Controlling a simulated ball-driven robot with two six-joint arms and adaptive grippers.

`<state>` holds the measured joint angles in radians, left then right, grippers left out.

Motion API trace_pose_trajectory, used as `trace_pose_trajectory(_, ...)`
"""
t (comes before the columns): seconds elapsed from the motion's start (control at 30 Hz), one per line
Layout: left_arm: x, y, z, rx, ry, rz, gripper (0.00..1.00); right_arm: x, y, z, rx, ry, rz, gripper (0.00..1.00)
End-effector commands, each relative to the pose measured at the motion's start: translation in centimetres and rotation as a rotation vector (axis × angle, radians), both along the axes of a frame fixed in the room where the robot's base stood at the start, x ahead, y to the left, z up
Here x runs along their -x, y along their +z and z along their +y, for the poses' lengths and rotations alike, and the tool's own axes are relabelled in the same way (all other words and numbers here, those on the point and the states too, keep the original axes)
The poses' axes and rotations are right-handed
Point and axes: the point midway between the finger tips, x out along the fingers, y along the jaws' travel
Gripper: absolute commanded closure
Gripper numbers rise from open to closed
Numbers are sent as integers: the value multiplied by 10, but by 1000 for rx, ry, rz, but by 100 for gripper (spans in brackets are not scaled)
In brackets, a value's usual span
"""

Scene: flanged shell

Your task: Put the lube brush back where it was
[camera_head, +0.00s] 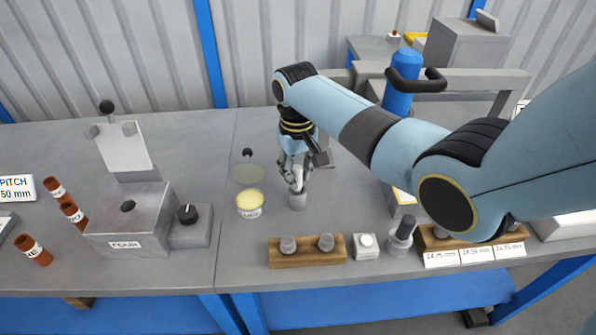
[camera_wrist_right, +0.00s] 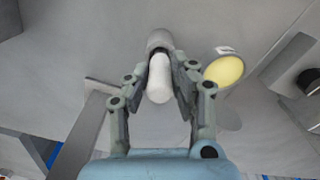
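The lube brush shows as a white rounded handle (camera_wrist_right: 159,80) between the fingers of my right gripper (camera_wrist_right: 161,68) in the right wrist view. Its far end meets a small grey cylindrical holder (camera_wrist_right: 158,40); whether bristles are inside is hidden. In the head view my right gripper (camera_head: 297,186) points down over this grey holder (camera_head: 298,201), which stands on the bench. The fingers lie close along both sides of the handle and look shut on it. The lube pot (camera_head: 249,203), with yellow contents, stands just left of the holder. My left gripper is out of view.
A wooden block with two grey plugs (camera_head: 307,250) and a white button box (camera_head: 366,246) stand in front. A grey oven marked FOUR (camera_head: 128,220) and brown tubes (camera_head: 34,250) are at left.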

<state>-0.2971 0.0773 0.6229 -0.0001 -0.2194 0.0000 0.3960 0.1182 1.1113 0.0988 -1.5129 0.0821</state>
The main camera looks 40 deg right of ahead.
Motion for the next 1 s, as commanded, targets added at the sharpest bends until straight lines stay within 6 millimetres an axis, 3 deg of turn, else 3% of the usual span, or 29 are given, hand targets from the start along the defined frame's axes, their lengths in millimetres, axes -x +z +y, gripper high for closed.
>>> trace_pose_trajectory(0.03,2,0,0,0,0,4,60,0,0,0,0,0,0,70)
trace_pose_trajectory(0.17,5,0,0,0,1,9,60,0,0,0,0,0,0,55)
trace_pose_trajectory(0.53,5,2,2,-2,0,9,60,-1,10,0,0,0,-3,55)
trace_pose_trajectory(1.0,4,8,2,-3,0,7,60,-2,105,1,0,0,-3,55)
